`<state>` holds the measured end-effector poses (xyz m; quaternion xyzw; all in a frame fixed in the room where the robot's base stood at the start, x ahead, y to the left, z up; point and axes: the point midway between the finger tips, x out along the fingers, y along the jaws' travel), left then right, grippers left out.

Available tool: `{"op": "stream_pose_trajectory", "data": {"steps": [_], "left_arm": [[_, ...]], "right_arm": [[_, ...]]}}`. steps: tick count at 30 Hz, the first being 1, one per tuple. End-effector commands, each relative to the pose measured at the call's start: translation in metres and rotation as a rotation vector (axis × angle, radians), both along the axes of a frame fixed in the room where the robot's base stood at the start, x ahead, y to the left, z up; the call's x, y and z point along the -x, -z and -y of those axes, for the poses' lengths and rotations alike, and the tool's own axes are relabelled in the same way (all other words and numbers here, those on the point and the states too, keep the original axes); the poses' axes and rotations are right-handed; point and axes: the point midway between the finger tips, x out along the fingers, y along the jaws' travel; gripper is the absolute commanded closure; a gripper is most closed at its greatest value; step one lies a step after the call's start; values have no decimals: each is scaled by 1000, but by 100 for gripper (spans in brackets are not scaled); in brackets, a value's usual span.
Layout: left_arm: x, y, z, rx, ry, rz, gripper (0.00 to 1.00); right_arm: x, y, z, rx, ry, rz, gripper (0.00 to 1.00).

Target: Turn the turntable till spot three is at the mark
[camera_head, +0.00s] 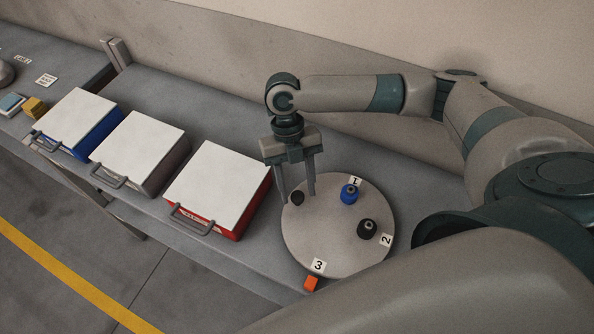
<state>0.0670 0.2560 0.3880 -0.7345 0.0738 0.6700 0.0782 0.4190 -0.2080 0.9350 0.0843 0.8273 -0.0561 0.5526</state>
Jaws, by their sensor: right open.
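The round grey turntable (335,232) sits on the bench at the lower middle. Label 1 (355,181) is at its far side, with a blue part (349,194) beside it. Label 2 (386,240) is at its right rim, with a black part (367,229) beside it. Label 3 (318,265) is at its near rim, right by the orange mark (311,284), and no part stands beside it. A small dark knob (297,198) stands at the left rim. My right gripper (298,197) is open, its fingers pointing down on either side of the knob; contact cannot be told. My left gripper is out of view.
Boxes with white lids and handles, blue (82,120), grey (139,150) and red (219,186), stand in a row left of the turntable. A wall runs behind the bench. My own arm links cover the lower right.

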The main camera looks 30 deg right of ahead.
Motion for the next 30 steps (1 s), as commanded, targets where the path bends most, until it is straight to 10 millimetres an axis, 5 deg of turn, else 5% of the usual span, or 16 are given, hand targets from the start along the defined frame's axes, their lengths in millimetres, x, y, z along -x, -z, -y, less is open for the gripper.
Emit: {"op": "stream_pose_trajectory", "data": {"steps": [8, 30], "left_arm": [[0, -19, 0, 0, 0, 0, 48], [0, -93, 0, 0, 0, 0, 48]], "right_arm": [[-8, -25, 2, 0, -1, 1, 56], [-56, -139, 10, -2, 0, 3, 56]]}}
